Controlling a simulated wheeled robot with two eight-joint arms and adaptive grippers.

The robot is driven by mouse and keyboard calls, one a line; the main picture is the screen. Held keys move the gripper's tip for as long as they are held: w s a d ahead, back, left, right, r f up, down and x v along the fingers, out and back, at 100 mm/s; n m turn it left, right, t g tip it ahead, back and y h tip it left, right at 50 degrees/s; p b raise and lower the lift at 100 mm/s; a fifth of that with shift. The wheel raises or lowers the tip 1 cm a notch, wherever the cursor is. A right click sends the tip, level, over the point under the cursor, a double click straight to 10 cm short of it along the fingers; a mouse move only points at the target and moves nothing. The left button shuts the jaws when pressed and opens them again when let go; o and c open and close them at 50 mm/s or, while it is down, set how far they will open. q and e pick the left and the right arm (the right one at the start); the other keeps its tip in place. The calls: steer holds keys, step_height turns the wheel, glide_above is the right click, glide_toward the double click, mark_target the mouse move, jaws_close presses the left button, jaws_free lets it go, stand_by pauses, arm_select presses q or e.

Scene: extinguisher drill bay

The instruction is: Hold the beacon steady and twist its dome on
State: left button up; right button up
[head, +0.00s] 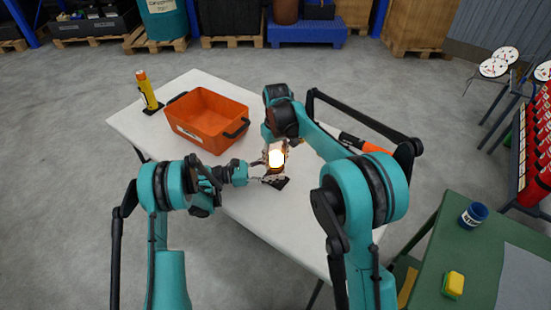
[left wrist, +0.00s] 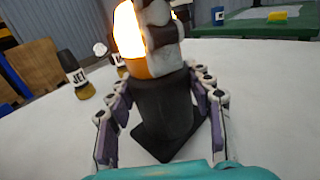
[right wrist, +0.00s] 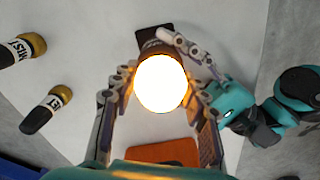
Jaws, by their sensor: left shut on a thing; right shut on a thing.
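The beacon's black base (left wrist: 165,110) stands upright on the white table between the fingers of my left gripper (head: 263,172), which is shut on it. The fingers also flank the base in the left wrist view (left wrist: 162,120). The amber dome (right wrist: 160,85) glows bright white and sits at the top of the base, with no clear gap seen. My right gripper (right wrist: 158,88) is shut around the dome from above. The dome also glows in the head view (head: 277,158). The glare and my fingers hide the seam, so I cannot tell how far it is seated.
An orange bin (head: 207,120) and a yellow canister with an orange top (head: 148,91) stand at the table's left. Nozzles marked JET (right wrist: 45,110) and MIST (right wrist: 22,48) are nearby. A green table (head: 435,245) stands at the right.

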mark_target(276, 153)
stand_by(0.3)
steer(key=o, duration=1.2)
step_height(276, 153, up, 12)
steer(key=shift+d, duration=0.1)
arm_select(q)
steer(key=o, duration=1.6)
